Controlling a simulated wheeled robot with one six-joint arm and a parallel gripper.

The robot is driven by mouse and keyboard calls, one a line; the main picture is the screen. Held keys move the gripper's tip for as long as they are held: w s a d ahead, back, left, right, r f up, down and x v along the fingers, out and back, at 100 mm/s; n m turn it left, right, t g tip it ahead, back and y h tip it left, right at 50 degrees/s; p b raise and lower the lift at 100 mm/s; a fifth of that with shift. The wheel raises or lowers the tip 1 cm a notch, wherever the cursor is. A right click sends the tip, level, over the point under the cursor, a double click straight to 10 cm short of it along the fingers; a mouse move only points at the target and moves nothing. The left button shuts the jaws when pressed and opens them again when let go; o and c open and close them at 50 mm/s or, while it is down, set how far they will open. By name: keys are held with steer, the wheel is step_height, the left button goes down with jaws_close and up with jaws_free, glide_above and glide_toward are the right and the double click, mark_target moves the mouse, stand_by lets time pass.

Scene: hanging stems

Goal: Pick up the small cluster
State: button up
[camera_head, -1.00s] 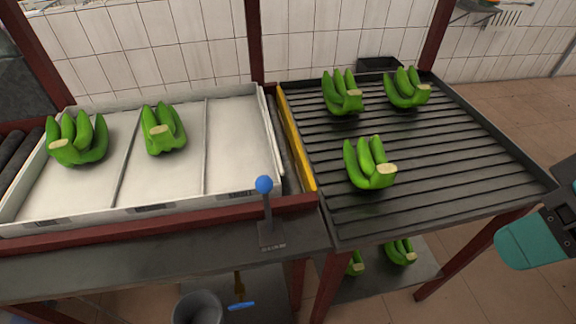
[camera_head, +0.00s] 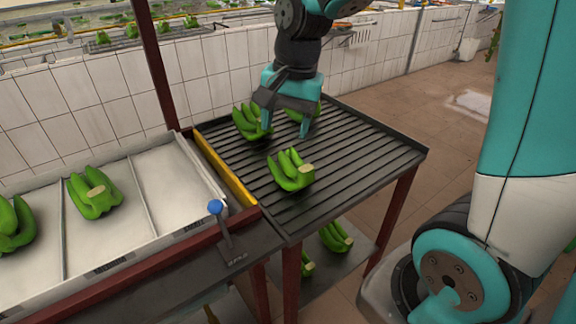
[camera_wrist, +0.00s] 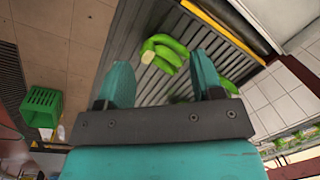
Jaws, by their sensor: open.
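Three green banana clusters lie on the black slatted table (camera_head: 345,165): a front one (camera_head: 291,172), a back-left one (camera_head: 246,127), and a back-right one (camera_head: 293,115) mostly hidden behind my gripper. I cannot tell for sure which is the small cluster. My gripper (camera_head: 286,128) hangs open and empty over the back of the table. In the wrist view, one cluster (camera_wrist: 168,52) shows beyond the gap between my open fingers (camera_wrist: 162,76), apart from them. Another (camera_wrist: 229,87) is partly covered by the right finger.
A white divided tray (camera_head: 155,175) at left holds more clusters. A yellow strip (camera_head: 224,168) and a blue-knobbed lever (camera_head: 216,208) stand between tray and table. More clusters lie on a lower shelf (camera_head: 335,265). A green crate (camera_wrist: 41,107) is on the floor.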

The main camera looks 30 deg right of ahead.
steer(key=w+d+f+m+h+p, duration=0.1)
steer(key=w+d+m, duration=0.2)
steer(key=d+m, duration=0.15)
steer(key=w+d+f+m, duration=0.1)
steer(key=w+d+m, duration=0.1)
steer(key=d+m, duration=0.25)
steer(key=p, duration=0.2)
glide_above(305, 168)
steer(key=shift+g, duration=0.3)
step_height(305, 168, down, 10)
steer(key=shift+s+f, duration=0.1)
steer(key=shift+f, duration=0.15)
steer(key=shift+a+f+p, duration=0.1)
steer(key=shift+f+p, duration=0.5)
steer(key=shift+f, duration=2.3)
steer(key=c, duration=1)
jaws_close()
steer(key=shift+r, duration=0.15)
